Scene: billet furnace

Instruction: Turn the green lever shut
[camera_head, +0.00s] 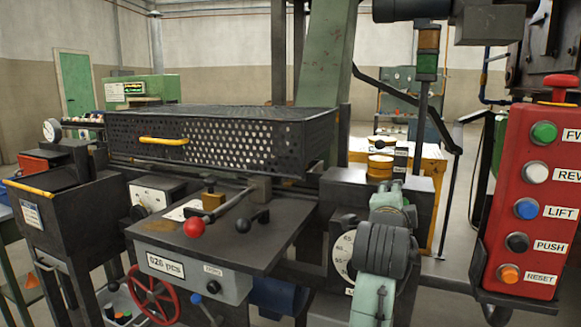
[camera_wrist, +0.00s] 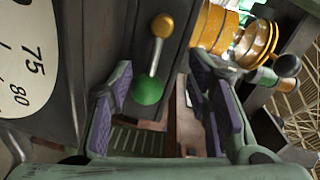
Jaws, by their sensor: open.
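The green lever shows in the wrist view as a green ball knob (camera_wrist: 148,91) on a short metal rod, with a brass-coloured round end (camera_wrist: 162,26) above it. It sits at the dark machine face. My gripper (camera_wrist: 160,78) is open, its purple-padded fingers on either side of the green knob. There are visible gaps between the knob and both fingers. I cannot tell how far the knob is in depth from the pads. In the head view my arm covers this area, and the green lever and the fingers are hidden.
A white dial (camera_head: 344,254) is just left of my arm. Yellow round discs (camera_wrist: 222,32) and a dark ball-ended handle (camera_wrist: 284,68) are close on the right in the wrist view. A red button panel (camera_head: 530,200), a red ball lever (camera_head: 195,227) and a perforated cover (camera_head: 230,140) stand around.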

